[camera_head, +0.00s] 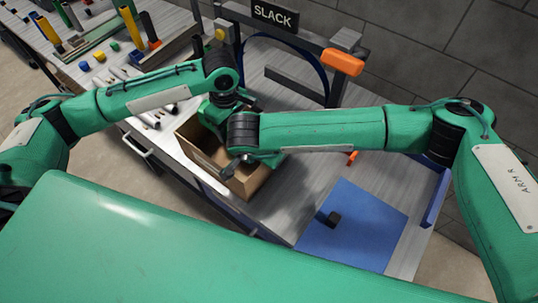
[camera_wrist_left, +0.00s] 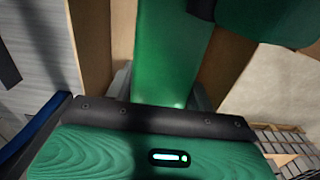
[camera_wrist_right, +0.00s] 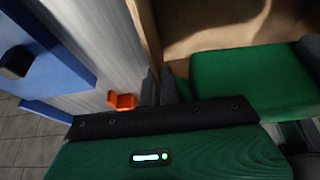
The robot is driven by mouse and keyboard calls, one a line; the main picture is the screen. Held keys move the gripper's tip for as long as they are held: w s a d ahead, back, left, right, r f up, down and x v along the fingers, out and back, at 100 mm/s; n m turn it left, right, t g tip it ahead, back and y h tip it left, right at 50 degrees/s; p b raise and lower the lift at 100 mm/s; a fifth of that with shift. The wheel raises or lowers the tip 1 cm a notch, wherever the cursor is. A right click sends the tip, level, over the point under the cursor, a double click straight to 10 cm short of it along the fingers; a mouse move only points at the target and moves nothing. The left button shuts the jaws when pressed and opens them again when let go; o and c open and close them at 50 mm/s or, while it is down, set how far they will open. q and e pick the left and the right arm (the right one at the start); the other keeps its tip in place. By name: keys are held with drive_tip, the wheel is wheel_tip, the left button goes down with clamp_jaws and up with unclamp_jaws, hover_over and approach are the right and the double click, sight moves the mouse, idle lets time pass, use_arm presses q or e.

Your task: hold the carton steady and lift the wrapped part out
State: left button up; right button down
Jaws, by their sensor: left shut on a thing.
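The open brown carton (camera_head: 248,183) stands on the grey bench, with my two arms meeting over it. My left gripper (camera_wrist_left: 160,98) is at its far side, pointing down. A smooth green piece (camera_wrist_left: 172,50), seemingly the wrapped part, lies between the spread left fingers, with cardboard on both sides. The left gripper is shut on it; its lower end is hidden. My right gripper (camera_wrist_right: 161,88) is at the carton's near right side, its fingers close together at the edge of a carton wall (camera_wrist_right: 146,35). My right wrist hides part of the carton in the head view.
A blue mat (camera_head: 350,225) with a small black block (camera_head: 334,218) lies to the right. A frame with a SLACK sign (camera_head: 275,14) and an orange piece (camera_head: 343,62) stands behind. Rods and coloured parts crowd the left bench.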

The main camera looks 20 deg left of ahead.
use_arm(q)
drive_tip(key=shift+d+r, duration=0.1)
drive_tip(key=shift+r, duration=0.8)
clamp_jaws()
drive_tip(key=shift+r, duration=1.4)
use_arm(e)
drive_tip(key=shift+w+d+f, duration=0.1)
drive_tip(key=shift+d+f, duration=0.1)
drive_tip(key=shift+d, duration=0.05)
use_arm(q)
drive_tip(key=shift+s, duration=0.1)
use_arm(e)
drive_tip(key=c, duration=1.6)
unclamp_jaws()
drive_tip(key=shift+o, duration=0.2)
use_arm(q)
drive_tip(key=shift+f, duration=0.1)
use_arm(e)
drive_tip(key=v, duration=1.2)
drive_tip(key=shift+a+r, duration=0.15)
drive_tip(key=shift+a, duration=0.05)
